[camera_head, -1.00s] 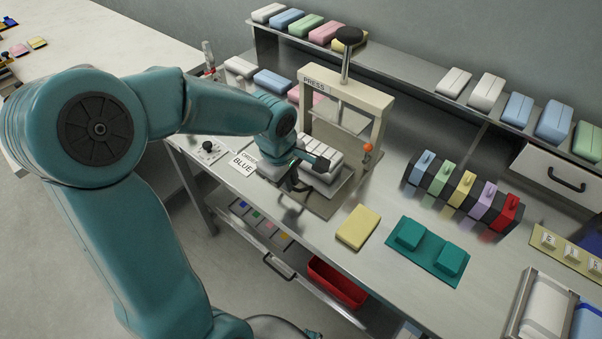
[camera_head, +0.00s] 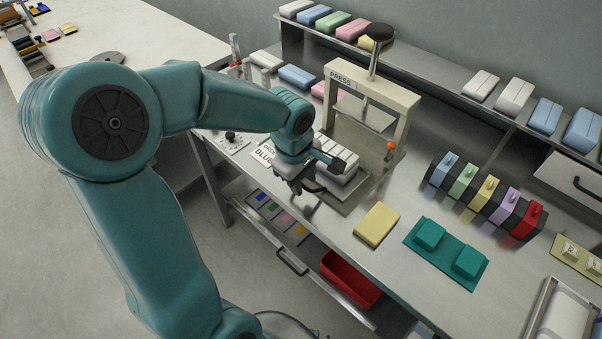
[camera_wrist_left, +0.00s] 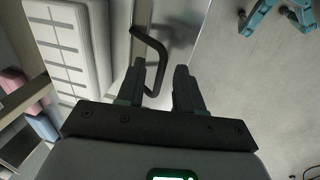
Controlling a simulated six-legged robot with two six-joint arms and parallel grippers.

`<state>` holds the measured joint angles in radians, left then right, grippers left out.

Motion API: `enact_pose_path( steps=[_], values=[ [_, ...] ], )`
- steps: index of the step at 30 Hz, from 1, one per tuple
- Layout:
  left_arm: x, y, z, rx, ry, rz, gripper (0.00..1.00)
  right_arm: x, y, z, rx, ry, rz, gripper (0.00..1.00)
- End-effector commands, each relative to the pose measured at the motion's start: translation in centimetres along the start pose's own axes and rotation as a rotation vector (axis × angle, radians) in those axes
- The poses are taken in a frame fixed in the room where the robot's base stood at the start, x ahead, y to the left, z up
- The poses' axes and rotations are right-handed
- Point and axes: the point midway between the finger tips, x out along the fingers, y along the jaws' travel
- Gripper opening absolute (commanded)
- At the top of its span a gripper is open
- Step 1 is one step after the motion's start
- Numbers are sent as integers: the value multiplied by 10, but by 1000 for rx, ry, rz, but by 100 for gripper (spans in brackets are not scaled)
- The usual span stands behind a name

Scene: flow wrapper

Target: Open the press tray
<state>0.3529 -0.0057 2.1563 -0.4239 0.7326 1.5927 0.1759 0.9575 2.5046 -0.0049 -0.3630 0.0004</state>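The press (camera_head: 398,98) is a beige frame with a black knob on a post and an orange ball at its side. Its tray (camera_head: 349,187) sits at the front of the frame, bearing a white ribbed block (camera_head: 342,174), which also shows in the left wrist view (camera_wrist_left: 68,50). My left gripper (camera_head: 302,190) is at the tray's front side and partly hides it. In the left wrist view, its fingers (camera_wrist_left: 160,85) are apart, with part of a black loop handle (camera_wrist_left: 161,52) between them. Contact cannot be told. My right gripper is not in view.
A yellow block (camera_head: 377,226) and a teal mat (camera_head: 425,255) lie right of the press. Several coloured blocks stand in a dark rack (camera_head: 470,203). A sign reading BLUE (camera_head: 263,153) lies left of my gripper.

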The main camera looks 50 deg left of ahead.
Motion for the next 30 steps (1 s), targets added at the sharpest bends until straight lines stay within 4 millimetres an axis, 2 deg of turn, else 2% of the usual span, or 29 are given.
enact_pose_path(
  steps=[5, 12, 18, 24, 30],
  values=[
    [-23, 1, 0, 0, 2, 7, 36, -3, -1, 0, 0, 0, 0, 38],
    [-87, 1, 0, 0, 1, 8, 36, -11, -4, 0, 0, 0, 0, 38],
    [-133, 1, 0, 1, 0, 4, 36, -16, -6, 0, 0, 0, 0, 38],
    [-158, 0, 0, 1, 0, 0, 36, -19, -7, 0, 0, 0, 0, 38],
    [-163, 0, 0, 0, -1, -1, 36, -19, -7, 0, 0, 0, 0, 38]
  ],
)
